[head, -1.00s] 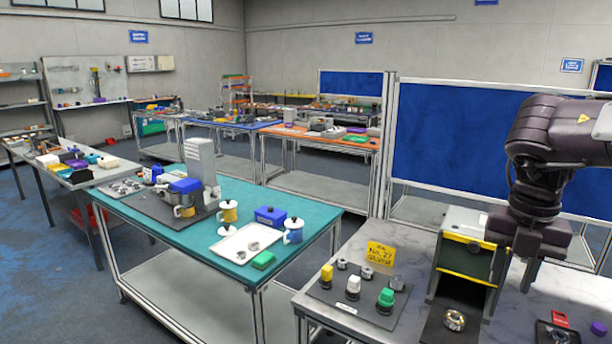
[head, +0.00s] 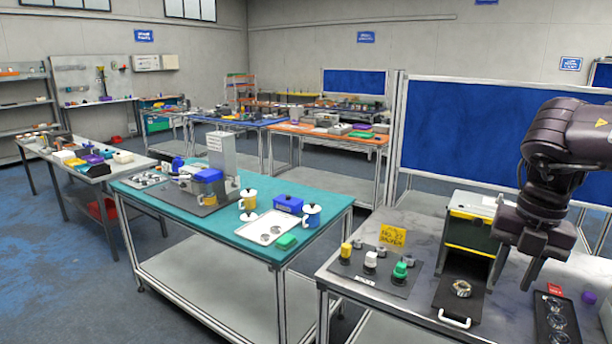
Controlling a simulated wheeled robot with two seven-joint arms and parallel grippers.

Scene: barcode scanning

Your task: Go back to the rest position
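My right gripper (head: 533,272) is at the right of the head view, pointing down above the grey marble-topped table (head: 345,292). Its two dark fingers look spread apart, with nothing visible between them. It is to the right of a scanner box (head: 470,232) with yellow edges, which has a metal ring (head: 461,287) on its black front tray. My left gripper is out of view.
A black mat (head: 381,286) with yellow, white and green topped pieces lies left of the box. A black tray (head: 557,318) with round metal parts lies at the right. A teal table (head: 200,222) with mugs stands further left. Blue floor is open at lower left.

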